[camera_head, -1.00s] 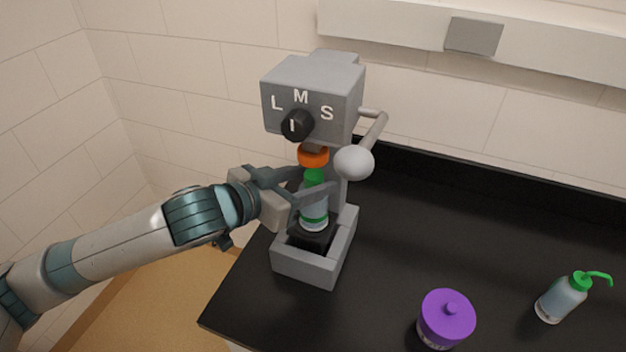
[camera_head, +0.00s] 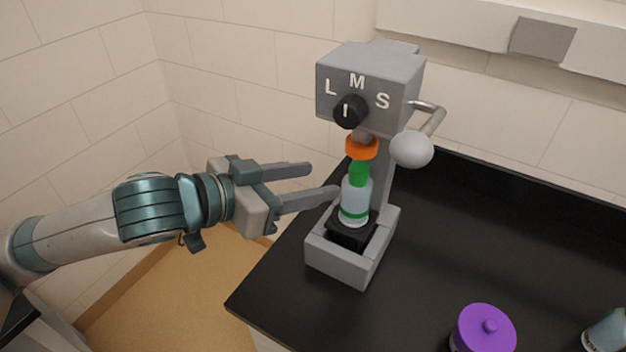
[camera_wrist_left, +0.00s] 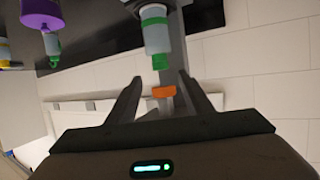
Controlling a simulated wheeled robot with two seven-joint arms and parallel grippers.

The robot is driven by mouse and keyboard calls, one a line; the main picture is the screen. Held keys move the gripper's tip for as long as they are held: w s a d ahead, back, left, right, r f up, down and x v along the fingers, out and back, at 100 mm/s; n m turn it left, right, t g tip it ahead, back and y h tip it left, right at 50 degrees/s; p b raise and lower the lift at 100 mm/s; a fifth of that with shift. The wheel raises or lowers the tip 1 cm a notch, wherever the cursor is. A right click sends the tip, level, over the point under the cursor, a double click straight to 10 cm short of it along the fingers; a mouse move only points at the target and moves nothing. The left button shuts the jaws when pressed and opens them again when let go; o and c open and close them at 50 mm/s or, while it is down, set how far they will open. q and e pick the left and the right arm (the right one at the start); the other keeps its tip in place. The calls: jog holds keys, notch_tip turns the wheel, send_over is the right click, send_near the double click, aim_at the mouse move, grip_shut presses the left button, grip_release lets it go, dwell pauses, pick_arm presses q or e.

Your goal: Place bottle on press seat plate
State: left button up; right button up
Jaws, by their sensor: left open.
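The bottle (camera_head: 355,196), pale with a green cap and green band, stands upright on the black seat plate (camera_head: 345,236) of the grey press (camera_head: 369,88), under its orange ring (camera_head: 361,148). My left gripper (camera_head: 324,180) is open and empty, to the left of the bottle and apart from it. In the left wrist view the bottle (camera_wrist_left: 156,34) appears beyond the open fingers of my left gripper (camera_wrist_left: 166,90). My right gripper is not in view.
A purple-lidded jar (camera_head: 484,330) stands at the front of the black counter (camera_head: 480,240). Another bottle (camera_head: 606,332) is cut off at the right edge. The press lever with a grey ball (camera_head: 411,149) sticks out to the right. The counter's left edge lies below the arm.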

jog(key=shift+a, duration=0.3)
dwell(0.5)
